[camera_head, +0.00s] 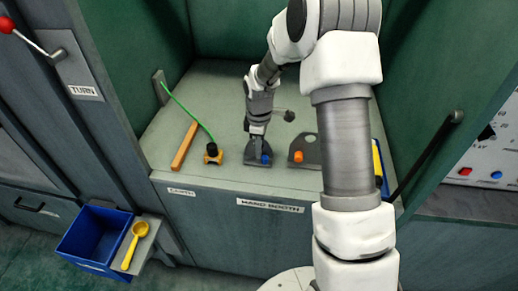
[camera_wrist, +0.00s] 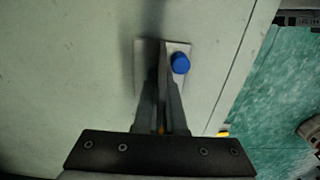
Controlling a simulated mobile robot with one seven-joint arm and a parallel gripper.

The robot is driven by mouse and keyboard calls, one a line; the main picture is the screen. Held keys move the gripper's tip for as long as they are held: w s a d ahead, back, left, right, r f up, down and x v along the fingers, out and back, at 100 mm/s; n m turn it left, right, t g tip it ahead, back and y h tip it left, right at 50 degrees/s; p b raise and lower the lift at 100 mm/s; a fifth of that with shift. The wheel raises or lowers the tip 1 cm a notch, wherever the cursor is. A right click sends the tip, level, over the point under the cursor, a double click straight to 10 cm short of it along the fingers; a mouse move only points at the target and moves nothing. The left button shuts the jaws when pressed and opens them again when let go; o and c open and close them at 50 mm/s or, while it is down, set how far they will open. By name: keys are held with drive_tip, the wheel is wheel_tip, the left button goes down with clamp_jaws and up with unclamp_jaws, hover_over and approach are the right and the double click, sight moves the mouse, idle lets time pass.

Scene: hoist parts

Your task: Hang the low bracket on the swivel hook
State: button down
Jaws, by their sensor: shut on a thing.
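A grey bracket (camera_head: 251,158) with a blue knob (camera_head: 266,158) stands upright on the booth floor near its front edge. My gripper (camera_head: 257,138) points down at it and is shut on its upright plate. In the wrist view the fingers (camera_wrist: 162,85) close on this thin plate, above the bracket's pale base (camera_wrist: 145,68), with the blue knob (camera_wrist: 180,63) to the right. A second grey bracket (camera_head: 311,147) with an orange knob (camera_head: 299,156) and a hole stands to the right, partly behind my arm. I cannot make out the swivel hook for certain.
A dark ball on a thin stem (camera_head: 289,116) shows just right of my wrist. Booth walls stand on both sides. A blue bin (camera_head: 93,236) hangs outside.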

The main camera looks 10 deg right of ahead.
drive_tip(key=shift+f, duration=0.15)
drive_tip(key=c, duration=1)
unclamp_jaws()
